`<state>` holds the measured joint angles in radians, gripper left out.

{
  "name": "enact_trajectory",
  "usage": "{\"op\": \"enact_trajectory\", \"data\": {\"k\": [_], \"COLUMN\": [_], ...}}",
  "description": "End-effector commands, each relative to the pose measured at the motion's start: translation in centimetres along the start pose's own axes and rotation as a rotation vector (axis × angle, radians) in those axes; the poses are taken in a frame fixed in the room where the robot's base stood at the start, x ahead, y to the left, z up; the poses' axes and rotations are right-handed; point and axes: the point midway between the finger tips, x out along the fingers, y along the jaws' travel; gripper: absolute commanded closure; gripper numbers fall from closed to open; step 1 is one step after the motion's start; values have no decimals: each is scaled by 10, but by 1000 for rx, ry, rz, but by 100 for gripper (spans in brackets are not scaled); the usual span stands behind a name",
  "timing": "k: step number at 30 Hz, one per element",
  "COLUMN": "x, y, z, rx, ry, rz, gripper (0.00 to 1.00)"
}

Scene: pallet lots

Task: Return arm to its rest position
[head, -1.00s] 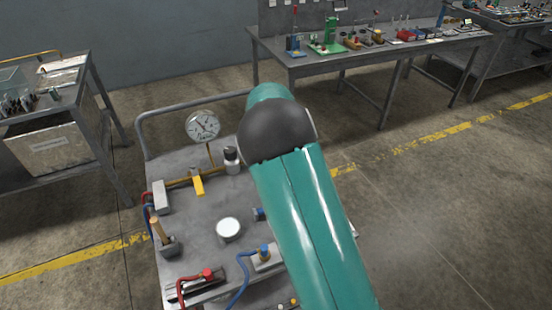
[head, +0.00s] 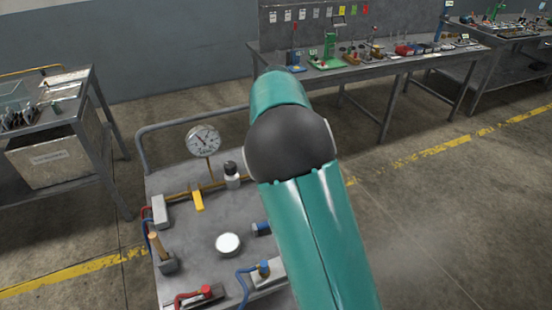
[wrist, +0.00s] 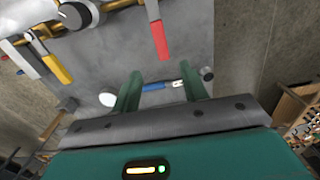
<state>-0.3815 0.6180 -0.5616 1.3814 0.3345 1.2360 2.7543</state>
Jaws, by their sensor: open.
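My gripper (wrist: 157,92) shows in the wrist view with its two green fingers apart and nothing between them. It is above the grey cart top (wrist: 115,55), and a blue-handled tool (wrist: 155,87) lies beyond the fingertips. In the head view my teal arm with its dark joint reaches up and forward over the right side of the cart (head: 192,231). My gripper is hidden behind the arm in the head view.
The cart carries a pressure gauge (head: 203,140), a yellow-handled valve (head: 196,196), a white disc (head: 228,243) and red and blue hoses. A workbench (head: 400,62) stands behind, and a shelf table (head: 45,115) at left. Floor at right is clear.

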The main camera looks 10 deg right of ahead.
Motion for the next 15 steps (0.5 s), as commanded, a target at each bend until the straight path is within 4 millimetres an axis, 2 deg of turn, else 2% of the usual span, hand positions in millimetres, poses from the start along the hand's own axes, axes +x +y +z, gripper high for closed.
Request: {"op": "enact_trajectory", "data": {"k": [5,15], "x": [-17,-18], "y": [0,0], "z": [0,0], "rx": [0,1], "ry": [0,1], "rz": [0,0], "gripper": [56,56]}}
